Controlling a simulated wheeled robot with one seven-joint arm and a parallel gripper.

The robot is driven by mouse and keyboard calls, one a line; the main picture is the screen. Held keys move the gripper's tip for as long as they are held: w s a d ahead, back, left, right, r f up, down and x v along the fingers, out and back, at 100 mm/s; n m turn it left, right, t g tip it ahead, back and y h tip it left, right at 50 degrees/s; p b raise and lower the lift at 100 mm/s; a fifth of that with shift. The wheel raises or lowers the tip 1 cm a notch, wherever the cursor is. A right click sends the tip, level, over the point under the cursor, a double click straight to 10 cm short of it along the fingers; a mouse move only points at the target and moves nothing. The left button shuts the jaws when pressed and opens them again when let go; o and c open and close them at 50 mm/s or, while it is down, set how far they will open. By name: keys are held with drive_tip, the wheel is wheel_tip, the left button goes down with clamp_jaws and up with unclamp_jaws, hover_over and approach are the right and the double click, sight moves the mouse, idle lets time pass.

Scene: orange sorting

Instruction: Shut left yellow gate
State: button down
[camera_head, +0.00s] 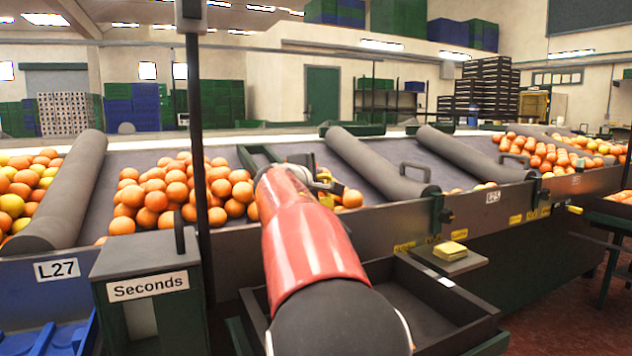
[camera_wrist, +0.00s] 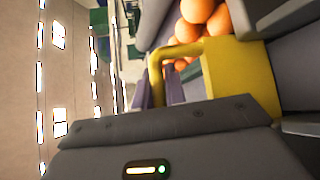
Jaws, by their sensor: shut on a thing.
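The yellow gate part (camera_wrist: 240,80) shows large in the wrist view as a block with a bent bar on its left side. My gripper (camera_wrist: 292,75) has a grey finger above and below this block at the right edge, and is shut on it. In the head view, my gripper (camera_head: 318,175) is at the lower edge of the sloping bed, beyond my red arm. Only small yellow bits (camera_head: 327,202) of the gate show there. My arm and gripper hide most of the gate, so its position cannot be told.
Piled oranges (camera_head: 165,190) lie left of my gripper, and a few (camera_head: 352,198) lie just right of it. Grey rollers (camera_head: 375,165) divide the bed. A box marked Seconds (camera_head: 148,285) and a dark tray (camera_head: 425,305) stand in front. A yellow pad (camera_head: 450,250) lies on a small shelf.

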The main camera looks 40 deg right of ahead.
drive_tip(key=shift+f, duration=0.45)
drive_tip(key=c, duration=1.5)
unclamp_jaws()
drive_tip(key=shift+o, duration=0.2)
drive_tip(key=shift+r, duration=0.1)
drive_tip(key=b+v, duration=0.1)
drive_tip(key=v, duration=0.7)
